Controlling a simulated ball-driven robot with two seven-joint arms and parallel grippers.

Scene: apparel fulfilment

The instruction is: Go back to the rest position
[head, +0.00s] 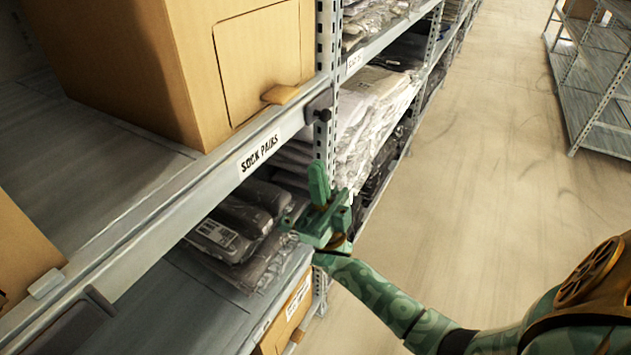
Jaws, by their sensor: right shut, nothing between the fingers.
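My right gripper (314,200) is green and shows near the middle of the head view, in front of the shelf rack's upright post. It is shut with nothing held in it. My right arm (385,295) reaches up to it from the lower right. My left gripper is not in view.
A metal rack fills the left, with a shelf edge labelled "SOCK PAIRS" (262,152). A large cardboard box (150,75) stands on it; bagged garments (240,235) lie below. The aisle floor (480,150) is clear, with another rack (590,75) at the far right.

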